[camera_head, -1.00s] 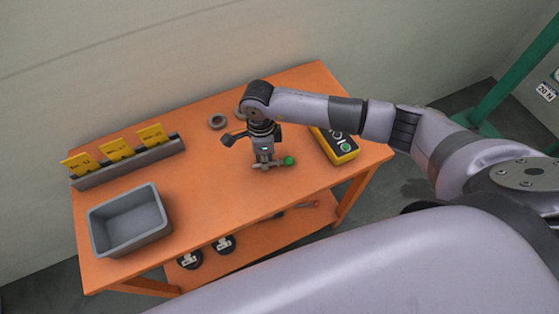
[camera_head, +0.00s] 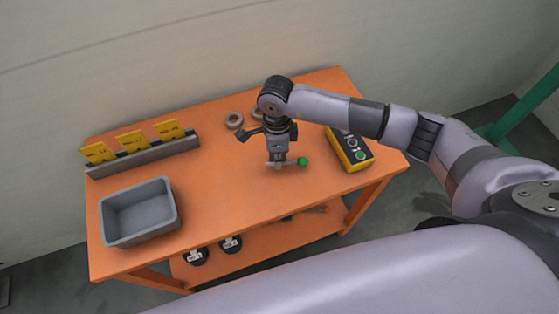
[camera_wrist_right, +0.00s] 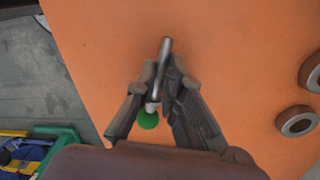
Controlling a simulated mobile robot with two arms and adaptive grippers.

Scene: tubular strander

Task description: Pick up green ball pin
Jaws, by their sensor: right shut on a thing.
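The green ball pin (camera_head: 302,162) has a green ball at one end and a grey metal shaft. In the head view it lies level under my right gripper (camera_head: 278,161), with the ball to the right of the fingers. In the right wrist view the pin (camera_wrist_right: 147,119) shows its ball below the fingers and its shaft reaching past them. My right gripper (camera_wrist_right: 161,93) is shut on the pin's shaft. It is over the orange table (camera_head: 230,203); I cannot tell whether the pin touches the surface. My left gripper is not in view.
A grey bin (camera_head: 137,213) stands at the table's left front. A rack with yellow cards (camera_head: 146,154) is at the back left. A yellow control box (camera_head: 349,150) stands right of the gripper. Grey rings (camera_head: 234,120) lie behind it. Black spools (camera_head: 195,257) are on the lower shelf.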

